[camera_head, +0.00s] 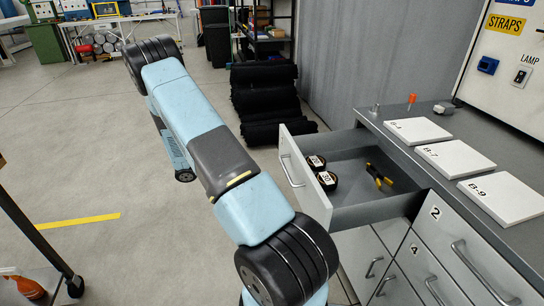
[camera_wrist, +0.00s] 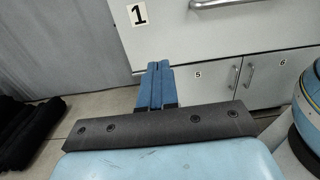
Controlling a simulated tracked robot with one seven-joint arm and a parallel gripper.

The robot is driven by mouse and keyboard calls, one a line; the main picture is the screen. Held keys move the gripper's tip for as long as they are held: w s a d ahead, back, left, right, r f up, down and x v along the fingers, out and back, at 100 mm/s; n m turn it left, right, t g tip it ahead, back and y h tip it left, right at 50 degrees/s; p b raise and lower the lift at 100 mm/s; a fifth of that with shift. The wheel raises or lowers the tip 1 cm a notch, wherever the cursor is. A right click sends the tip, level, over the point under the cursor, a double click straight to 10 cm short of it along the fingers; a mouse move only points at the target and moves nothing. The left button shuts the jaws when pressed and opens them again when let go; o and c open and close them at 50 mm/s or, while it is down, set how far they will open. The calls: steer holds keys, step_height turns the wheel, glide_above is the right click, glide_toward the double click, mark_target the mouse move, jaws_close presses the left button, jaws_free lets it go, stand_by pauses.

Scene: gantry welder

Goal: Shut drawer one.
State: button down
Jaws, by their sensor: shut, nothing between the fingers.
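Drawer one (camera_head: 350,212) is pulled out from the grey cabinet at right in the head view. Two dark round things with white labels (camera_head: 322,172) and a yellow-and-black tool (camera_head: 378,176) lie inside it. In the wrist view its pale front carries a "1" label (camera_wrist: 137,14), with a bar handle (camera_wrist: 222,3) at the top edge. My gripper (camera_wrist: 154,68) has blue fingers shut together with nothing between them. The fingertips overlap the front's lower edge in the picture; I cannot tell whether they touch it. The gripper is not clearly visible in the head view.
Drawer two (camera_head: 458,243) is shut beside drawer one. Lower fronts 5 (camera_wrist: 205,77) and 6 (camera_wrist: 276,72) are shut. White plates (camera_head: 455,159) lie on the cabinet top. Black rolls (camera_head: 265,100) are stacked behind the drawer. The floor at left is mostly open.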

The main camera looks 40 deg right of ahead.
steer(key=x, duration=1.3)
steer(key=shift+s+d, duration=0.2)
steer(key=shift+d, duration=0.15)
